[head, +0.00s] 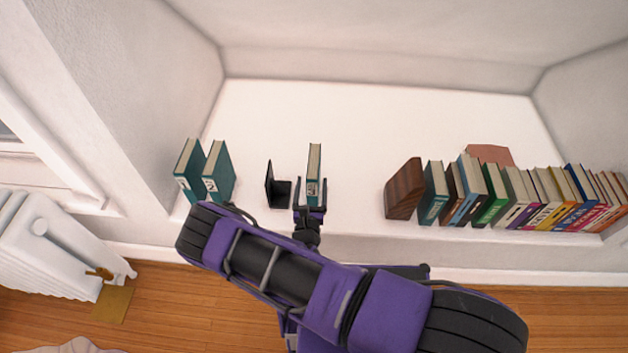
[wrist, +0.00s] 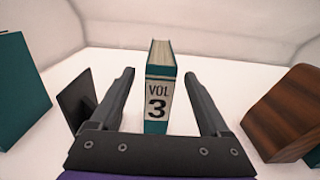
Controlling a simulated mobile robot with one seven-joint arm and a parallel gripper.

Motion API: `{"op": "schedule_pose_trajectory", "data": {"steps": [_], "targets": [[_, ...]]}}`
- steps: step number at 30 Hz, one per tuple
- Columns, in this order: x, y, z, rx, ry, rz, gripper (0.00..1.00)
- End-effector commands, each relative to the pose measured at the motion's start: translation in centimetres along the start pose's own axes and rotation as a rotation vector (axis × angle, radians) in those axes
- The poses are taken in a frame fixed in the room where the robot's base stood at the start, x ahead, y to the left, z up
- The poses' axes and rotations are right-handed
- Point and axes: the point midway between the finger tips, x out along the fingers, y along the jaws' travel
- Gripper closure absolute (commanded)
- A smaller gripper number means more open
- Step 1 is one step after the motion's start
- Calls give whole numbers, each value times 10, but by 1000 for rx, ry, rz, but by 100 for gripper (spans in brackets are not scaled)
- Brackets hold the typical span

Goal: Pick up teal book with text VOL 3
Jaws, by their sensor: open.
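The teal book with VOL 3 on its white spine label (wrist: 158,95) stands upright on the white shelf, spine toward me. It also shows in the head view (head: 314,170), apart from the other books. My gripper (wrist: 160,95) is open, with one finger on each side of the book's spine. Gaps show between both fingers and the book in the wrist view. In the head view my gripper (head: 311,192) is at the front of the book, and my arm hides part of the shelf edge.
A black bookend (head: 277,188) stands just left of the book, with two teal books (head: 219,170) further left. A brown wooden block (head: 404,188) and a long row of books (head: 520,198) stand to the right. The white shelf (head: 350,115) is clear behind the book.

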Motion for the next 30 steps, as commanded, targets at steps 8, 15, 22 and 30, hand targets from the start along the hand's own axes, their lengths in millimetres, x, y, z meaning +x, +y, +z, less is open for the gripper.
{"op": "schedule_pose_trajectory", "data": {"steps": [8, 15, 22, 30], "targets": [[29, 0, 0, 0, 0, 0, 20], [59, -1, -5, 0, -1, -2, 20], [80, 0, -4, 1, -1, -1, 20], [80, 0, -3, 0, -1, -1, 31]]}}
